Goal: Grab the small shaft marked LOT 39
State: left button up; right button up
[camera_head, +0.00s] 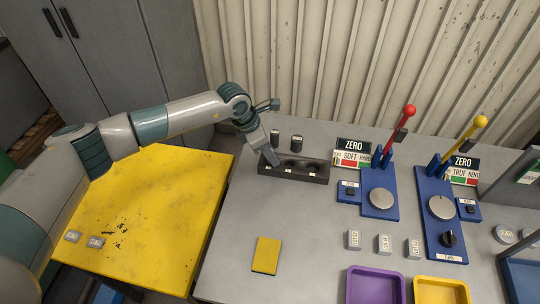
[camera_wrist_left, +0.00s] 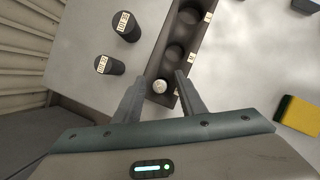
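A dark rack (camera_head: 318,179) with round pockets and small white tags stands on the grey bench; it also shows in the wrist view (camera_wrist_left: 171,15). A small piece with a light round top (camera_wrist_left: 160,86) sits in its end pocket. Two dark cylinders with white labels stand behind the rack, one nearer the arm (camera_head: 275,137) and one further right (camera_head: 297,142). They also show in the wrist view (camera_wrist_left: 109,65) (camera_wrist_left: 127,25); I cannot read their labels. My left gripper (camera_head: 271,160) points down at the rack's left end, fingers open (camera_wrist_left: 158,92) either side of the light-topped piece. My right gripper is out of view.
Two blue lever stands with a red knob (camera_head: 410,110) and a yellow knob (camera_head: 480,121) rise at right. Small grey blocks (camera_head: 354,240), a purple tray (camera_head: 375,270) and a yellow tray (camera_head: 441,282) sit in front. A yellow pad (camera_head: 266,255) lies on otherwise clear bench.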

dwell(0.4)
pick_arm(q)
grip_shut()
jog(key=shift+r, duration=0.5)
notch_tip(320, 180, up, 4)
jog(key=shift+w+f+p, duration=0.1)
jog(key=shift+f+p, duration=0.15)
jog(key=shift+p, duration=0.35)
jog(key=s+d+r+p, duration=0.1)
jog(key=s+d+r, duration=0.5)
jog(key=d, duration=0.3)
jog(key=shift+s+r, duration=0.3)
jog(key=shift+s, duration=0.45)
